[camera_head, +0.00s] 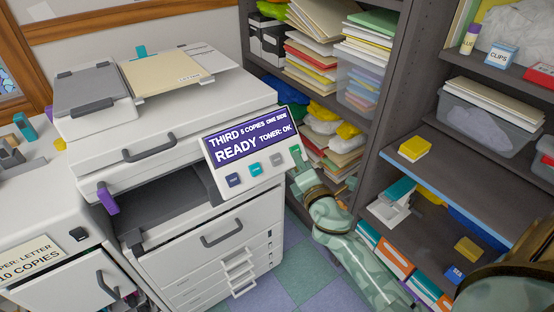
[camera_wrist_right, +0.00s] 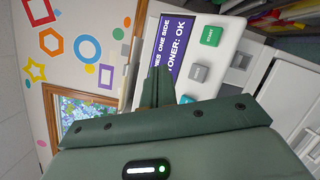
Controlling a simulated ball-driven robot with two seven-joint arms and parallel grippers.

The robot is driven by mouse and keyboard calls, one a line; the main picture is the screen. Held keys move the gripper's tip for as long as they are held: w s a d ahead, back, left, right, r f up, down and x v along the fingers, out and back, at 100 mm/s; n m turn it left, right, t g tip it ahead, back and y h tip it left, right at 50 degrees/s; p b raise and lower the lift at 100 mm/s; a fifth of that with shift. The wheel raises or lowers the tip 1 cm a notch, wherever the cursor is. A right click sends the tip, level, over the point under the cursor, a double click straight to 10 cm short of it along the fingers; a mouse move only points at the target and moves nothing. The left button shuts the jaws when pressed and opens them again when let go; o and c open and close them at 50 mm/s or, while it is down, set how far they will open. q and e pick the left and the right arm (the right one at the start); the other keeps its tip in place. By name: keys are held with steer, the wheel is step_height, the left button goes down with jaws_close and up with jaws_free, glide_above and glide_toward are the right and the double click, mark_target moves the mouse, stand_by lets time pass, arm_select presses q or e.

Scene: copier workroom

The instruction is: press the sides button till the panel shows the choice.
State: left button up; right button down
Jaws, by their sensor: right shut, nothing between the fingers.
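The copier's tilted control panel (camera_head: 213,160) has a purple screen (camera_head: 250,139) reading "THIRD 5 COPIES ONE SIDE" and "READY TONER: OK". I cannot read which is the sides button. My right gripper (camera_head: 297,172) is shut and empty, close to the panel's right end. In the right wrist view its fingers (camera_wrist_right: 160,82) overlap the screen and partly cover the teal button (camera_wrist_right: 186,99); I see no clear contact. My left gripper is out of view.
The white copier (camera_head: 205,241) fills the left side, with a tan folder (camera_head: 165,72) on top. Dark shelves (camera_head: 465,175) with papers, bins and boxes stand close on the right. A sign reading "10 COPIES" (camera_head: 30,257) lies at lower left.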

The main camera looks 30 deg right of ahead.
mark_target(282, 162)
steer(key=shift+w+a+f+b, duration=0.15)
steer(key=shift+w+f+b, duration=1.35)
steer(key=shift+w, duration=0.2)
steer(key=shift+w+a+f+b, duration=0.15)
steer(key=shift+w+f+b, duration=1.25)
steer(key=shift+w+b, duration=0.25)
steer(key=shift+w, duration=0.1)
steer(key=shift+w+f, duration=0.2)
steer(key=shift+w, duration=0.1)
steer(key=shift+w+f+b, duration=0.25)
steer(key=shift+f+b, duration=0.05)
steer(key=shift+b, duration=0.15)
steer(key=shift+s+r, duration=0.1)
steer(key=shift+r, duration=0.05)
stand_by(0.3)
steer(key=shift+s+r+p, duration=0.25)
steer(key=shift+r+p, duration=0.1)
steer(key=shift+p, duration=0.15)
steer(key=shift+s, duration=0.3)
